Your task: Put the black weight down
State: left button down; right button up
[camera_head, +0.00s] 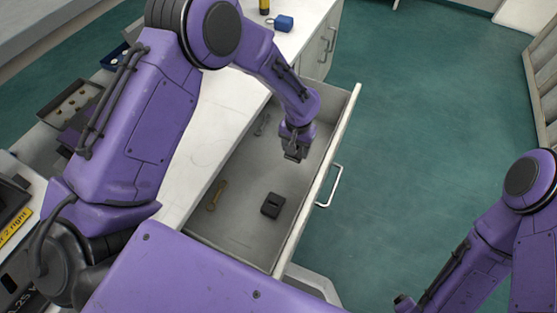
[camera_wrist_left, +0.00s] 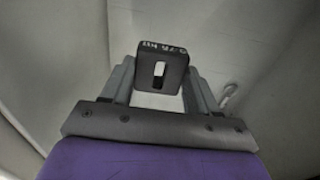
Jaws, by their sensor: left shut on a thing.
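My left gripper (camera_head: 294,153) reaches down into the open drawer (camera_head: 245,240) near its right side. In the left wrist view the gripper (camera_wrist_left: 160,92) is shut on a black weight (camera_wrist_left: 163,68), a dark block with a light slot and pale lettering that is hard to read. The drawer floor shows behind it; I cannot tell whether the weight touches it. A second black block with a slot (camera_head: 272,205) lies on the drawer floor, nearer to me and apart from the gripper.
A brass-coloured tool (camera_head: 216,195) lies at the drawer's left side, and a small grey item (camera_head: 262,125) lies farther back. The drawer front with its handle (camera_head: 330,187) stands on the right. The drawer floor around the second block is mostly clear.

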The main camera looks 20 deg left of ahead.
pick_arm(q)
notch_tip(320, 180, down, 7)
jog(key=shift+f+b, duration=0.15)
jog(key=shift+b, duration=0.75)
jog(key=shift+f, duration=0.15)
jog(key=shift+c, duration=1.4)
grip_release()
notch_tip(320, 180, up, 12)
jog(key=p, duration=0.3)
